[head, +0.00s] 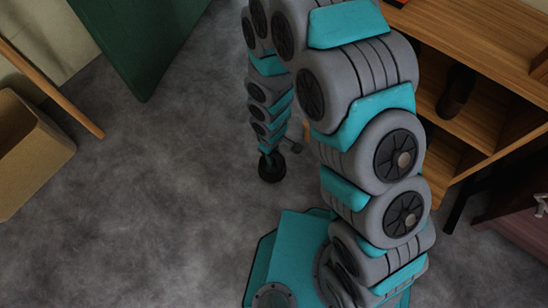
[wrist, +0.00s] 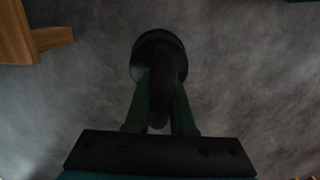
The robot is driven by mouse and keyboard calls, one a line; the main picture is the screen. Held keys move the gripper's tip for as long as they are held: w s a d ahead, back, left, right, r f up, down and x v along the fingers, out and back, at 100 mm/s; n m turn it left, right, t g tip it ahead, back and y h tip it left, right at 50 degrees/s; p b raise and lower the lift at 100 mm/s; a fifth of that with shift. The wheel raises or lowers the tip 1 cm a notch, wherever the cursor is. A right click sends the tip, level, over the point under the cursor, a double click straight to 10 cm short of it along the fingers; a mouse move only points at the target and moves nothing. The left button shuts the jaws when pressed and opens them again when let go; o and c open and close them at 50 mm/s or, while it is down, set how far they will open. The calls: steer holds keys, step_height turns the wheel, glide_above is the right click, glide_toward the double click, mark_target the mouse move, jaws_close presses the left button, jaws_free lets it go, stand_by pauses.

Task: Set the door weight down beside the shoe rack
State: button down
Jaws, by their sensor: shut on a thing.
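The door weight (head: 272,168) is a dark, round-based thing below the end of my arm in the head view. In the wrist view, the door weight (wrist: 158,45) shows a round black base and a dark upright handle. My gripper (wrist: 160,98) has its two green fingers shut on that handle. In the head view my gripper (head: 268,149) is small and partly hidden. The weight is at or just above the grey floor; I cannot tell if it touches. The shoe rack (head: 480,130) seems to be the wooden shelf unit at the right, partly behind my arm.
A dark shoe-like thing (head: 456,92) stands in the shelf unit. A wooden corner with a leg (wrist: 30,40) shows in the wrist view's upper left. A green panel (head: 140,40), a tan box (head: 35,150) and a wooden pole (head: 60,92) are at left. Floor between is clear.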

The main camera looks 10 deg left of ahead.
steer(key=w+a+f, duration=0.1)
steer(key=w+f, duration=0.1)
steer(key=w, duration=0.4)
steer(key=w+a+f, duration=0.2)
steer(key=w, duration=0.4)
steer(key=shift+f+b, duration=0.3)
steer(key=shift+w+f, duration=0.1)
steer(key=c, duration=0.8)
jaws_free()
steer(key=shift+o, duration=0.2)
